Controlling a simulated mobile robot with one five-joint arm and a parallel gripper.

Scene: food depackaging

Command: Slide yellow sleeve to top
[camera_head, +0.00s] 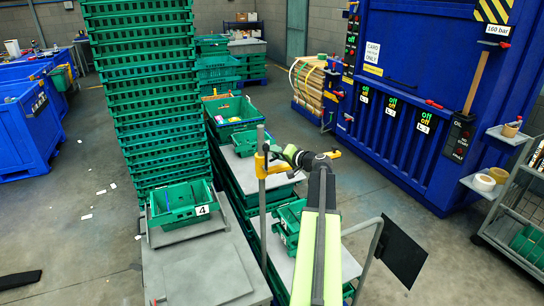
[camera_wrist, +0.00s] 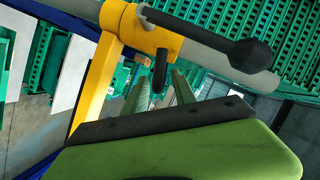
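The yellow sleeve (camera_head: 262,160) sits around an upright grey post (camera_head: 262,220), a little below its top, in the head view. In the wrist view the sleeve (camera_wrist: 122,22) is close, with a yellow arm (camera_wrist: 95,85) running down from it and a black lever with a ball knob (camera_wrist: 250,55). The grey post (camera_wrist: 200,45) runs slanting through it. My gripper (camera_head: 287,155) is just right of the sleeve, at about its height. Its green body and black edge fill the bottom of the wrist view. Contact and finger opening cannot be made out.
A tall stack of green crates (camera_head: 150,90) stands left of the post. A crate marked 4 (camera_head: 180,205) sits on a grey-topped stack (camera_head: 205,270). A dark panel (camera_head: 402,253) is at right front. A blue machine (camera_head: 430,100) stands behind, with open floor before it.

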